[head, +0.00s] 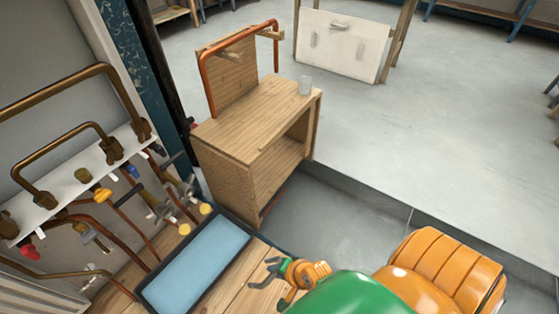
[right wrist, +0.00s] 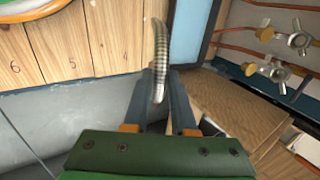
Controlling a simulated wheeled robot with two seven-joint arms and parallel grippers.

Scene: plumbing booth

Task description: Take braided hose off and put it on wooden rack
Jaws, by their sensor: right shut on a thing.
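The braided hose (right wrist: 160,50) is a grey, ribbed, slightly curved piece in the right wrist view. My right gripper (right wrist: 160,85) is shut on its lower end, and the hose stands out beyond the fingertips. In the head view my right gripper (head: 268,272) is low in the middle, over the wooden bench; the hose is not clear there. The wooden rack (head: 231,88) is an upright board with pegs on a small wooden cabinet (head: 245,115). A bent copper pipe (head: 207,75) hangs on its pegs. My left gripper is not in view.
Brass and copper pipes with valves (head: 120,190) line the wall at left. A blue mat in a dark frame (head: 200,262) lies on the bench. Numbered planks (right wrist: 60,45) show in the wrist view. Floor at right is clear.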

